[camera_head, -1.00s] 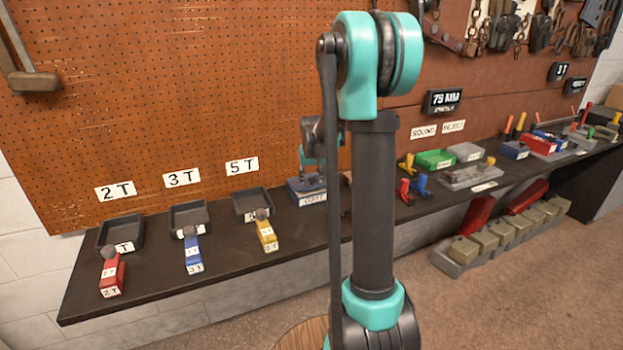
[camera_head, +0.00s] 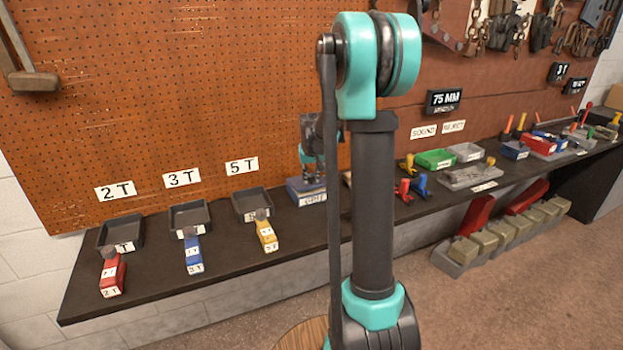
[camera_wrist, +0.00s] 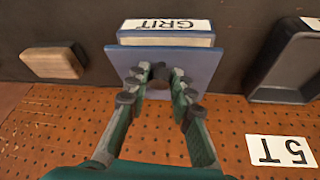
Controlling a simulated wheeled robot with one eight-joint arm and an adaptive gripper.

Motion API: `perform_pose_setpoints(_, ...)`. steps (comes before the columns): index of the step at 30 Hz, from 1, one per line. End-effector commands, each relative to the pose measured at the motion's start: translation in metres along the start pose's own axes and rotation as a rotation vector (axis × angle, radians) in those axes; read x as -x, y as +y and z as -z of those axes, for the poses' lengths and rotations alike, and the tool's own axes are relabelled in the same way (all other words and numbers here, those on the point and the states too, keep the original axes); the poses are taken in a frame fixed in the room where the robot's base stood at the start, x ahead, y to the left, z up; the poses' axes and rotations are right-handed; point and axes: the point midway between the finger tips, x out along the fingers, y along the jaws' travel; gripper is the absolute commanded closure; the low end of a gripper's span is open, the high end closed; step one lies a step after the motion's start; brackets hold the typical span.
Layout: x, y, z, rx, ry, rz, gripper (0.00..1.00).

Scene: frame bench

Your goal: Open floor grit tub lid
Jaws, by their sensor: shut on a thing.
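The grit tub (camera_head: 313,198) stands on the dark bench just left of my arm, with its GRIT label facing out. In the wrist view the blue tub (camera_wrist: 166,39) shows upside down at the top. Its blue-grey lid (camera_wrist: 128,62) is a flat plate nearer the camera than the label. My gripper (camera_wrist: 159,76) is shut on the small dark knob of the lid, with a finger on each side. I cannot tell how far the lid is off the tub's rim. In the head view my arm partly hides the gripper and lid.
Dark trays marked 2T, 3T and 5T (camera_head: 251,204) stand left of the tub, with red, blue and yellow tags in front. A wooden block (camera_wrist: 54,62) lies beside the tub. The pegboard (camera_head: 240,100) rises close behind. Small coloured tools (camera_head: 420,184) stand to the right.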

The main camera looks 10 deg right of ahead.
Motion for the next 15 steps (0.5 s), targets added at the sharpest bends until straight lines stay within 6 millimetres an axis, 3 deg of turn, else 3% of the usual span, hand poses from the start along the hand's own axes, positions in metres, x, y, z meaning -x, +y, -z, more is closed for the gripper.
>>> perform_pose_setpoints(11, 0.017, -0.004, 0.027, 0.032, -0.234, -0.054, 1.0)
perform_pose_setpoints(15, 0.024, -0.006, 0.041, 0.033, -0.243, -0.056, 1.0)
